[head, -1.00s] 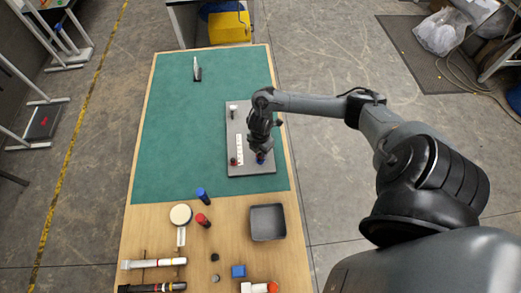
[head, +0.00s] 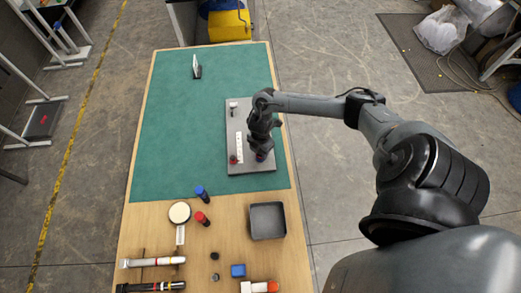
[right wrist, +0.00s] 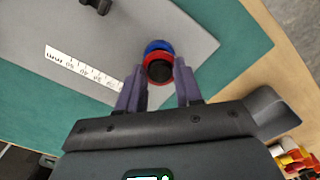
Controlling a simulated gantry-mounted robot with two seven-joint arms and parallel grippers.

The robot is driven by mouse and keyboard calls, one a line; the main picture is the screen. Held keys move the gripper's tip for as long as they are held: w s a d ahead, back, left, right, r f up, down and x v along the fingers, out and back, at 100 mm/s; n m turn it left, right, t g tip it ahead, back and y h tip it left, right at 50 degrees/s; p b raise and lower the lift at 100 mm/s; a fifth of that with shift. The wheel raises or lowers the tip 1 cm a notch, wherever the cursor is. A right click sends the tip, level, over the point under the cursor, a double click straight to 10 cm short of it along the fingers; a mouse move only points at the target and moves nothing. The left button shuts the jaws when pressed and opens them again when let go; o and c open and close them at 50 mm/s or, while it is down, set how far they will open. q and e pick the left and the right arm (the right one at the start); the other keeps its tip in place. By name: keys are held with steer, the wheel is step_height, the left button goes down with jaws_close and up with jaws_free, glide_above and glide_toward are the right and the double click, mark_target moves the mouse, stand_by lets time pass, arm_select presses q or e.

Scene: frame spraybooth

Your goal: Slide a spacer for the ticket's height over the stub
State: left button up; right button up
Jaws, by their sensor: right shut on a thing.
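A grey plate (head: 237,122) lies on the green mat, with a white millimetre ruler strip (head: 239,147) on it. A small light-topped post (head: 233,106) stands at its far end and a red-topped one (head: 233,159) near its near left corner. My right gripper (head: 262,150) is low over the plate's near right part. In the right wrist view its fingers (right wrist: 158,82) are shut on a round piece with a dark centre, red ring and blue edge (right wrist: 158,58). I cannot tell whether it encloses a stub. A standing card (head: 196,67) is unreadable. My left gripper is out of view.
The mat left of the plate is clear.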

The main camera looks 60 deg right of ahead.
steer(key=shift+f, duration=0.45)
steer(key=o, duration=1.1)
